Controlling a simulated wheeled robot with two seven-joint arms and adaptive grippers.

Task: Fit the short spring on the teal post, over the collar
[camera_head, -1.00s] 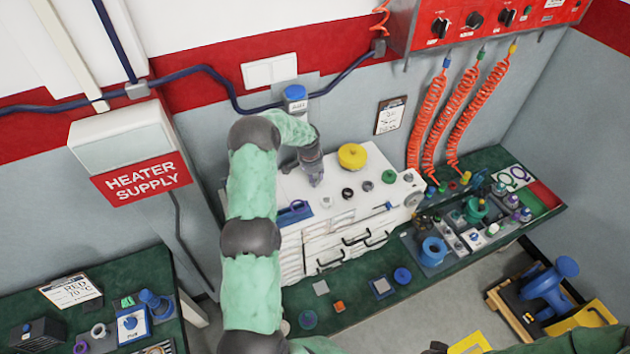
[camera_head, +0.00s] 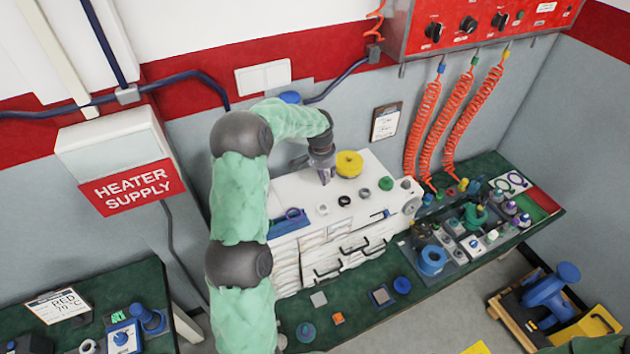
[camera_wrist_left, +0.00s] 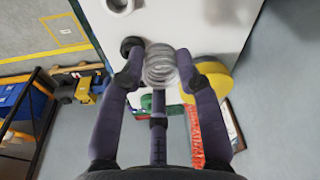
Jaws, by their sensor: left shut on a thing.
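My left gripper (camera_head: 325,176) is over the top of the white drawer cabinet, close to the yellow round piece. In the left wrist view, my left gripper (camera_wrist_left: 160,68) is shut on a short grey coil spring (camera_wrist_left: 159,66), held between the fingertips. The spring is too small to make out in the head view. A teal-green upright fitting (camera_head: 476,216) stands among the parts on the right of the green bench; I cannot tell whether it is the teal post. No collar can be made out. My right gripper is not in view.
The white cabinet (camera_head: 290,258) carries a yellow round piece (camera_head: 348,164), a green ring (camera_head: 385,184), a black ring (camera_head: 344,201) and a white ring (camera_head: 322,209). A blue ring-shaped part (camera_head: 432,260) stands on the bench. Orange coiled hoses (camera_head: 424,130) hang behind.

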